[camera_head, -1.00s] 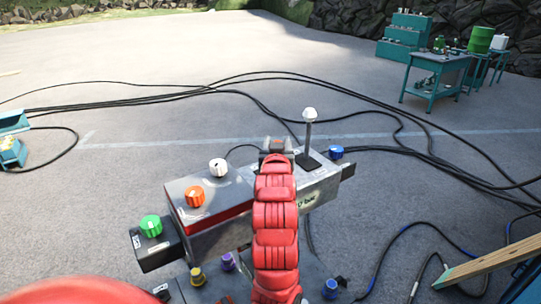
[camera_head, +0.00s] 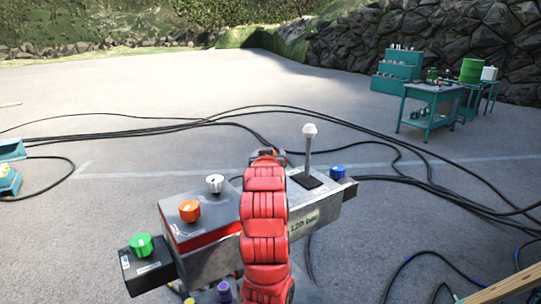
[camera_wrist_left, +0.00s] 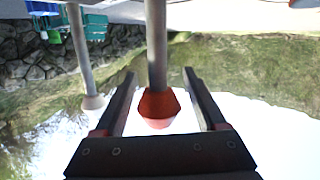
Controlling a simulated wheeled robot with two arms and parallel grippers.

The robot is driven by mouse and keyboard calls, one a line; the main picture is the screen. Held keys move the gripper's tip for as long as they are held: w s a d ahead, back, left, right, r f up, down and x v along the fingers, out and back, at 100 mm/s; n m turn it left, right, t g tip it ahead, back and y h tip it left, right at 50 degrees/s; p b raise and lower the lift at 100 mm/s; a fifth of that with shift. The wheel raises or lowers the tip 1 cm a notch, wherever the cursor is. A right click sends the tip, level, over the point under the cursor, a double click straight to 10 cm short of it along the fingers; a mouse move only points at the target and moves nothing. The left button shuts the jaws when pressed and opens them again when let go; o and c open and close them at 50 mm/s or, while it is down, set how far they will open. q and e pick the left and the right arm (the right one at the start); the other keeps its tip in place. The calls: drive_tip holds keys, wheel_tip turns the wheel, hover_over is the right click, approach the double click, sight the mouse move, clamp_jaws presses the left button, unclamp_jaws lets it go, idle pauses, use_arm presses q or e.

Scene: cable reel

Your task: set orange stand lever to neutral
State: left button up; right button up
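A lever with an orange-red knob (camera_wrist_left: 158,103) shows in the left wrist view, between the two fingers of my left gripper (camera_wrist_left: 160,76). The fingers are open, with a gap on each side of the knob. In the head view my red left arm hides this lever, and my left gripper (camera_head: 267,156) shows only in part. A second lever with a white knob (camera_head: 310,131) stands on the control box (camera_head: 317,214), right of the gripper. It also shows in the left wrist view (camera_wrist_left: 93,102), left of the fingers. My right gripper is not in view.
The box carries a green dial (camera_head: 140,244), an orange dial (camera_head: 189,210), a white dial (camera_head: 214,183) and a blue dial (camera_head: 338,172). Black cables (camera_head: 260,122) lie on the ground behind. A teal workbench (camera_head: 433,95) stands far right. Open paving lies behind the box.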

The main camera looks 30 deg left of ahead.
use_arm(q)
drive_tip(key=shift+o, duration=0.3)
drive_tip(key=shift+a, duration=0.1)
drive_tip(key=shift+r, duration=0.1)
drive_tip(key=b+v, duration=0.7)
drive_tip(key=v, duration=1)
drive_tip(key=shift+s+d, duration=0.2)
drive_tip(key=shift+d, duration=0.05)
